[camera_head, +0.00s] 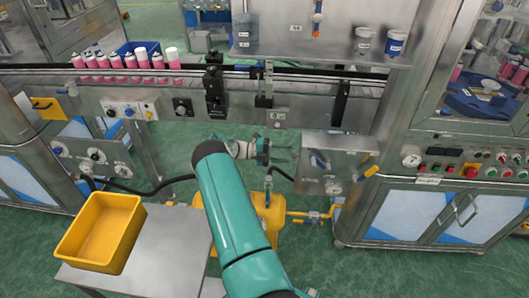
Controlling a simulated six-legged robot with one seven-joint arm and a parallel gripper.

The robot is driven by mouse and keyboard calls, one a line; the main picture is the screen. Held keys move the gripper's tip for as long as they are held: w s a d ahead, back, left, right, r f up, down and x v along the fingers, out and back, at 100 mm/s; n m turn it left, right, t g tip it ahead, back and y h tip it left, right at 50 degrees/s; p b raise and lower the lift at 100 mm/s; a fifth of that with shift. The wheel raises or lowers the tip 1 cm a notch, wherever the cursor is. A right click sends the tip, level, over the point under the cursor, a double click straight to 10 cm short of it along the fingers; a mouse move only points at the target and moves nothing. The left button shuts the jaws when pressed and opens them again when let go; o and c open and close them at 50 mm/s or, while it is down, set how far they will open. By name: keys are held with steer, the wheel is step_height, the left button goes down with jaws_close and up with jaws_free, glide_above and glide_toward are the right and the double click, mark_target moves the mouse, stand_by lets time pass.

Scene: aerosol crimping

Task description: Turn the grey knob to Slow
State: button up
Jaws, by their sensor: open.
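My teal arm rises from the bottom centre, and my gripper (284,152) is in front of the conveyor frame. It is open and empty, pointing right towards a steel box (340,146) and apart from it. I cannot tell for sure which control is the grey knob. Small knobs sit on a white control plate (128,109) under the conveyor at left, beside a dark round knob (182,107). More grey knobs are on a lower steel panel (94,158) at far left. Any Slow label is too small to read. My gripper touches none of these knobs.
The conveyor (150,91) carries several pink cans (131,62). A yellow bin (101,232) stands on a steel table (160,246) at lower left. A yellow tank (268,212) is partly behind my arm. A cabinet with buttons (470,171) is at right.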

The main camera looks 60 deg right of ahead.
steer(key=v, duration=1.1)
steer(key=shift+w, duration=0.1)
